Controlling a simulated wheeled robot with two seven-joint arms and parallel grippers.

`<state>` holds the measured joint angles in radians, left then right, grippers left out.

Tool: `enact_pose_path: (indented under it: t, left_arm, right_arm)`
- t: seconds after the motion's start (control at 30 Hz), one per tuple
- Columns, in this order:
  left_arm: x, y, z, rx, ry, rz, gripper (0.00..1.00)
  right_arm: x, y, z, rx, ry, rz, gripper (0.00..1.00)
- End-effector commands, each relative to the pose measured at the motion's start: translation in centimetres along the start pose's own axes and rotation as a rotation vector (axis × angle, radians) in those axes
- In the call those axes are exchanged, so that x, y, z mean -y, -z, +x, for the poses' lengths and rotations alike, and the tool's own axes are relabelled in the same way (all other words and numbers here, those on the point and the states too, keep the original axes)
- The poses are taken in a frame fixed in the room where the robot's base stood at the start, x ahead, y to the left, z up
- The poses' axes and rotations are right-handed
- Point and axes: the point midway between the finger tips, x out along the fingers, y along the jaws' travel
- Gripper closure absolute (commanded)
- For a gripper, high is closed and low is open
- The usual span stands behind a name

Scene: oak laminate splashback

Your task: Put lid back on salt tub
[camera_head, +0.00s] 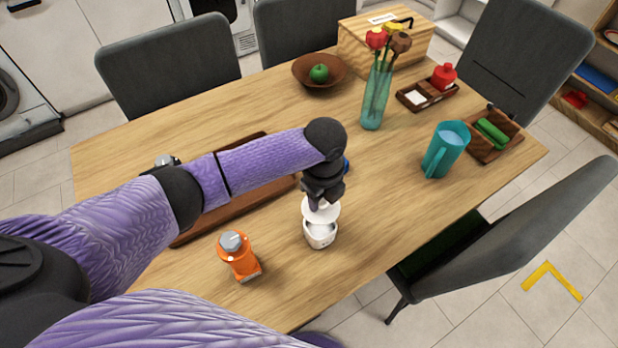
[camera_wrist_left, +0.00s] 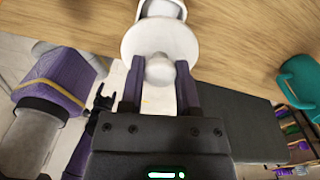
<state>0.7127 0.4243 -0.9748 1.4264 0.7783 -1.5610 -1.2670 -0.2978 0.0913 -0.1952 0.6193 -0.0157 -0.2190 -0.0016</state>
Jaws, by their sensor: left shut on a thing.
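The salt tub (camera_head: 320,236) is a small white open tub standing upright on the wooden table. My left gripper (camera_head: 318,204) points down above it, shut on the knob of the white round lid (camera_head: 327,214). In the left wrist view the lid (camera_wrist_left: 160,42) shows its pale knob between the two fingers. The tub (camera_wrist_left: 163,9) shows just beyond the lid there. The lid looks tilted, with the tub's inside visible below it; I cannot tell whether its edge touches the rim. A small black claw, apparently my right gripper (camera_wrist_left: 101,100), shows with its prongs apart.
A brown tray (camera_head: 207,226) lies behind my left arm. A teal jug (camera_head: 445,149), glass vase (camera_head: 375,97) and fruit bowl (camera_head: 302,72) stand farther back. The table right of the tub is clear.

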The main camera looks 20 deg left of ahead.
Motion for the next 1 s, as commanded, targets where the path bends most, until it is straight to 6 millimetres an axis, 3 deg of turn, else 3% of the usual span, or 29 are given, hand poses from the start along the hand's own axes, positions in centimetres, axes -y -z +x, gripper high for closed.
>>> enact_pose_path:
  t: [0.43,0.63,1.0]
  left_arm:
    - [0.0,-0.1,4.9,0.001,-0.002,0.0,1.0]
    - [0.0,0.0,6.4,0.0,-0.001,0.0,1.0]
    - [0.0,-0.1,6.4,0.0,0.0,0.0,1.0]
  right_arm:
    - [0.6,-1.2,5.3,0.023,0.009,0.002,0.11]
    - [0.3,-1.4,5.9,0.023,0.007,-0.005,0.11]
    - [0.1,-1.4,5.8,0.021,0.004,-0.004,0.11]
